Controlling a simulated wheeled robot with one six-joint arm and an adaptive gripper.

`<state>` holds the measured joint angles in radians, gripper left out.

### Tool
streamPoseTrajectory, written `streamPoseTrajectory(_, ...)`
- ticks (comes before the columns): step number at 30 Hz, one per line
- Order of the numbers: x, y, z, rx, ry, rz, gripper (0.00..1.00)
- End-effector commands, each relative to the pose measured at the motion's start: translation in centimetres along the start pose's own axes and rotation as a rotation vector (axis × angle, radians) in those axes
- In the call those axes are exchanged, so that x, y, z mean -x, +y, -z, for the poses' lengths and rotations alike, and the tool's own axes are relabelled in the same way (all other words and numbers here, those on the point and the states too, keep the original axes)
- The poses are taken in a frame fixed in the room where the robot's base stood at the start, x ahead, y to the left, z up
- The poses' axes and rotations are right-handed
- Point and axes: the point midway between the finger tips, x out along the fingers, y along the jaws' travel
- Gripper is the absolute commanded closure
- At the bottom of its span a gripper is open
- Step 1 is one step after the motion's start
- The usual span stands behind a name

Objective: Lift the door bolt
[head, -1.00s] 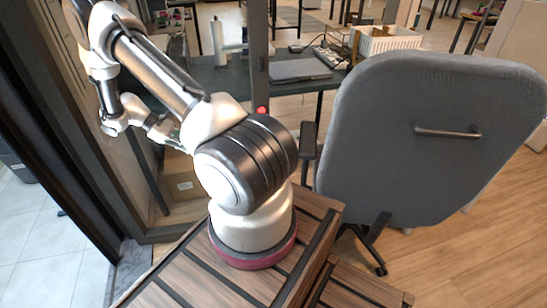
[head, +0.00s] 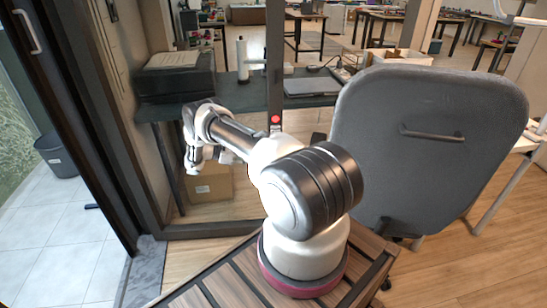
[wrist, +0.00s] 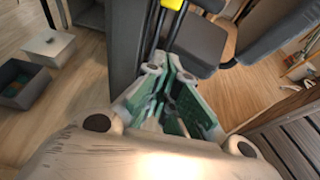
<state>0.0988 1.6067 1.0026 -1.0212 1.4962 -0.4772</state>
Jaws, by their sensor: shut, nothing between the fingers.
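My gripper (wrist: 165,98) shows in the wrist view with its green-lined fingers drawn together and nothing held. In the head view my arm is bent over to the left, and its gripper end is small and partly hidden by the arm. I cannot make out the door bolt for certain. A dark upright post (head: 275,60) carries a round red spot (head: 275,119) just above my arm; whether this belongs to the bolt is unclear. In the wrist view a dark post (wrist: 125,45) stands beyond the fingers, with thin bars and a yellow piece (wrist: 172,4) beside it.
A grey chair (head: 425,140) stands close on the right. A dark table (head: 235,103) with a printer (head: 175,78) and a laptop (head: 312,86) is behind the frame. A cardboard box (head: 210,185) sits below. A door with a handle (head: 28,32) is at the left.

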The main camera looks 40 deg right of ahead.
Motion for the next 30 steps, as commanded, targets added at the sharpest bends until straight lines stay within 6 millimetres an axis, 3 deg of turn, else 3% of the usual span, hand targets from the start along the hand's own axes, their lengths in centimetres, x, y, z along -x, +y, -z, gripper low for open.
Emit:
streamPoseTrajectory(11, -0.8, 0.0, 0.0, -0.001, 0.000, 0.002, 1.00)
streamPoseTrajectory(25, -10.1, -0.1, 0.0, -0.002, 0.001, 0.004, 1.00)
streamPoseTrajectory(30, -9.1, 0.0, -2.4, -0.002, 0.003, -0.001, 1.00)
